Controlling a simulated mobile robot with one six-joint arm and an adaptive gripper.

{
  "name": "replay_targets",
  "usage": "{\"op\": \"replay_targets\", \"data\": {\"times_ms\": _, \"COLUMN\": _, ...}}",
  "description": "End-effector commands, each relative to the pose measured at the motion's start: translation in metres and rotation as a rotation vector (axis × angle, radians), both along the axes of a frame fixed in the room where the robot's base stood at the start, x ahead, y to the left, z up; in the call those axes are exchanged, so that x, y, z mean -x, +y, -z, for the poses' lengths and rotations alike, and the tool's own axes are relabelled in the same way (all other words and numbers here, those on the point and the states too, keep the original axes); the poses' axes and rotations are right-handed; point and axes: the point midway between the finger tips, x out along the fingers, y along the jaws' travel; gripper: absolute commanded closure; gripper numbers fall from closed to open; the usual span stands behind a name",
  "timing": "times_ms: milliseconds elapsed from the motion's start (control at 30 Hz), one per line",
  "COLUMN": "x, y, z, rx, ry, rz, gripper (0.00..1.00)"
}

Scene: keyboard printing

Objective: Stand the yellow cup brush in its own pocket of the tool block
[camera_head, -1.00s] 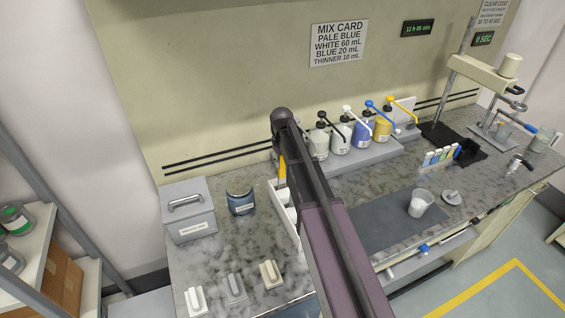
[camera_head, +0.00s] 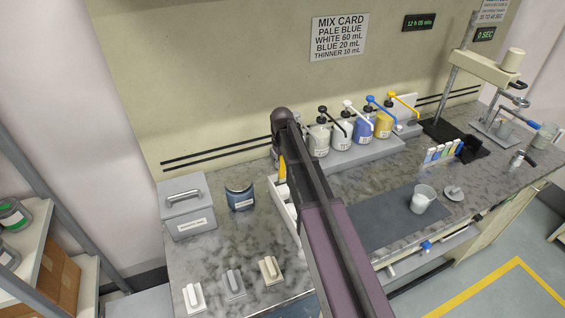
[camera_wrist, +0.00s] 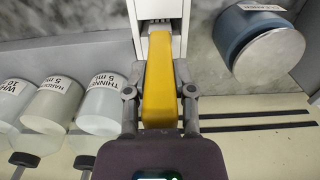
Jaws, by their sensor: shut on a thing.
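The yellow cup brush (camera_wrist: 159,75) is between the two fingers of my gripper (camera_wrist: 160,95), which is shut on it. In the wrist view its far end meets the white tool block (camera_wrist: 174,10), at a grey slot. I cannot tell how deep it sits in a pocket. In the head view a strip of the yellow brush (camera_head: 282,170) shows just left of my arm, above the white tool block (camera_head: 274,187). My arm hides my gripper and much of the block there.
A blue labelled jar (camera_head: 240,197) and a grey lidded box (camera_head: 187,208) stand left of the block. Several pump bottles (camera_head: 340,135) stand on a grey step to the right. A beaker (camera_head: 423,198) stands on a dark mat.

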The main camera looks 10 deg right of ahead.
Motion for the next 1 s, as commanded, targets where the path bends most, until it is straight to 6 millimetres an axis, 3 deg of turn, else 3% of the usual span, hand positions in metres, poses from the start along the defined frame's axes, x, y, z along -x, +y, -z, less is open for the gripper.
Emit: {"op": "replay_targets", "data": {"times_ms": 1000, "x": 0.0, "y": -0.001, "z": 0.024, "rx": 0.0, "ry": 0.0, "rz": 0.001, "gripper": 1.0}}
